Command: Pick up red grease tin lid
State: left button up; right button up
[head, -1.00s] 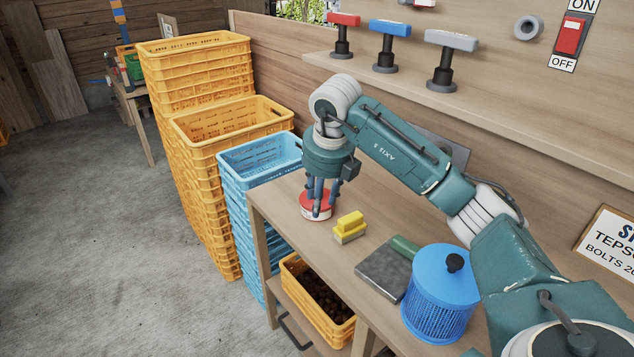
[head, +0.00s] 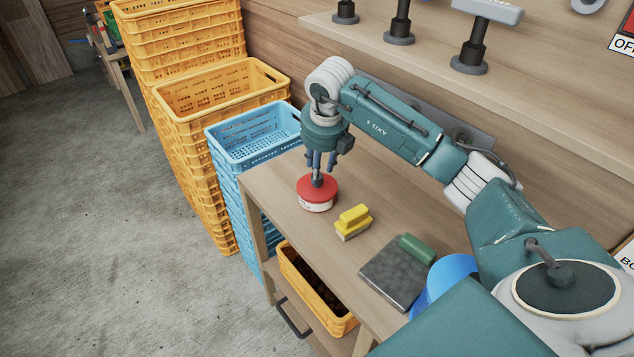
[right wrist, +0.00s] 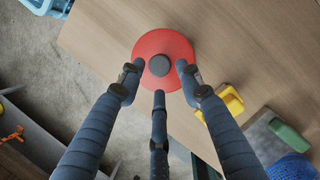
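The red grease tin lid (head: 308,191) sits on the low white-sided grease tin (head: 317,208) near the bench's left end. In the right wrist view the round red lid (right wrist: 178,43) has a dark knob (right wrist: 160,65) at its middle. My right gripper (head: 319,178) points down just above the lid. Its three dark fingers (right wrist: 159,82) are partly drawn in around the knob. Gaps show between the side fingertips and the knob, so it looks open and empty. My left gripper is not in view.
A yellow brush (head: 352,222) and a dark grey plate with a green-handled thing (head: 416,249) lie right of the tin. A blue container (head: 449,272) is partly hidden by my arm. Blue crates (head: 221,146) and orange crates (head: 180,119) stand left of the bench (head: 274,184).

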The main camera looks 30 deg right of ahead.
jog(key=p+x, duration=0.1)
jog(key=x, duration=0.3)
jog(key=shift+p, duration=0.3)
jog(key=shift+f, duration=0.15)
jog(key=shift+w+d, duration=0.1)
jog(key=shift+c, duration=0.5)
grip_shut()
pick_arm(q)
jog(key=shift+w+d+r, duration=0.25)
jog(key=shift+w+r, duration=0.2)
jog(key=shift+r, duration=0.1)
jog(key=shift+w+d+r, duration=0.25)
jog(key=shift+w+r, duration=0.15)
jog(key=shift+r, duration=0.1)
